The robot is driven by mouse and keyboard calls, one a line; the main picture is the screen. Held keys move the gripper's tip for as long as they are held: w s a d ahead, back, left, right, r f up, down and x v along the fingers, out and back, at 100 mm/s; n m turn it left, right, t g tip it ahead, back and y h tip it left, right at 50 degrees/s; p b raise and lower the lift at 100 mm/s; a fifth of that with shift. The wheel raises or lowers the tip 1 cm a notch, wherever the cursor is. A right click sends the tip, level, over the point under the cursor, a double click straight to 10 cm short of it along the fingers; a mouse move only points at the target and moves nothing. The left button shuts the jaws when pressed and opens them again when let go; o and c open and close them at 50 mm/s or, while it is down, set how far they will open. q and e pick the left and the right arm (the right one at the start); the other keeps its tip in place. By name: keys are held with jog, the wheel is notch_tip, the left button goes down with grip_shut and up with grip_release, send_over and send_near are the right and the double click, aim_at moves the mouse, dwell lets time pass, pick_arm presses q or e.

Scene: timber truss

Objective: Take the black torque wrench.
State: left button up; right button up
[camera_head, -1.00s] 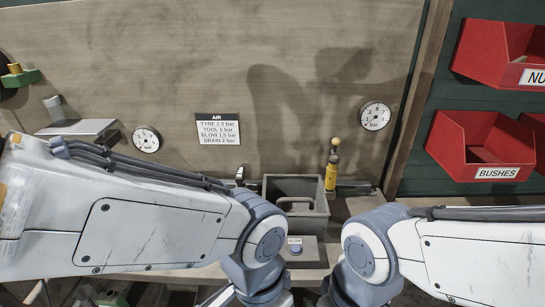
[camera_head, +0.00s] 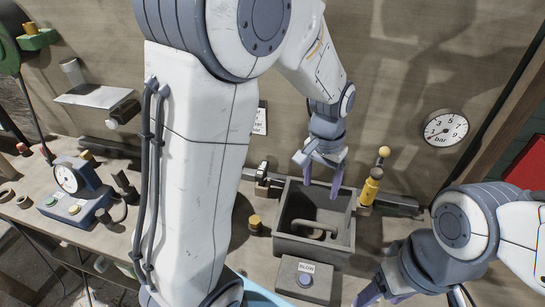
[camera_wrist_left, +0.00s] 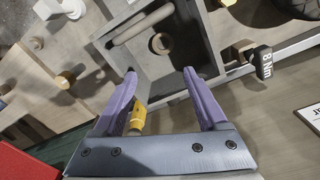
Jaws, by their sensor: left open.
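A black block marked "8 Nm" (camera_wrist_left: 265,62) sits on a metal rail in the left wrist view, beyond the grey bin. It may be part of the torque wrench; I cannot tell its full shape. In the head view a dark-and-silver piece (camera_head: 262,176) stands left of the bin. My left gripper (camera_head: 322,180) is open and empty above the bin's back edge, purple fingers pointing down; they also show in the left wrist view (camera_wrist_left: 161,74). My right gripper (camera_head: 383,296) is low at the bottom edge, partly cut off, its opening unclear.
The grey bin (camera_head: 287,243) holds a rod-like grey piece. A yellow tool with a round knob (camera_head: 371,188) stands right behind it, close to my left fingers. A pressure gauge (camera_head: 446,128) hangs on the wall.

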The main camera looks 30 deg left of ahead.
pick_arm(q)
jog(key=w+a+f+n, duration=0.1)
jog(key=w+a, duration=0.1)
jog(key=a, duration=0.1)
jog(key=w+a+f+n+p, duration=0.1)
jog(key=w+a, duration=0.1)
jog(key=a, duration=0.2)
jog(key=w+a, duration=0.2)
jog(key=a, duration=0.2)
jog(key=shift+w+a+f+n+p, duration=0.25)
jog(key=shift+w+f+n+p, duration=0.05)
jog(key=shift+w+f+n, duration=0.1)
jog(key=n+p, duration=0.1)
jog(key=n, duration=0.1)
send_over(262, 167)
jog(key=f, duration=0.1)
jog(key=d+f, duration=0.1)
jog(key=f, duration=0.1)
jog(key=shift+f, duration=0.25)
jog(key=f, duration=0.2)
jog(key=a+f+p, duration=0.1)
jog(key=f, duration=0.1)
jog(key=shift+f, duration=0.35)
notch_tip(262, 167, down, 5)
jog(key=shift+s+f+p, duration=0.1)
jog(key=shift+f+p, duration=0.05)
jog(key=shift+p, duration=1)
jog(key=shift+f, duration=0.35)
jog(key=shift+c, duration=0.3)
grip_shut()
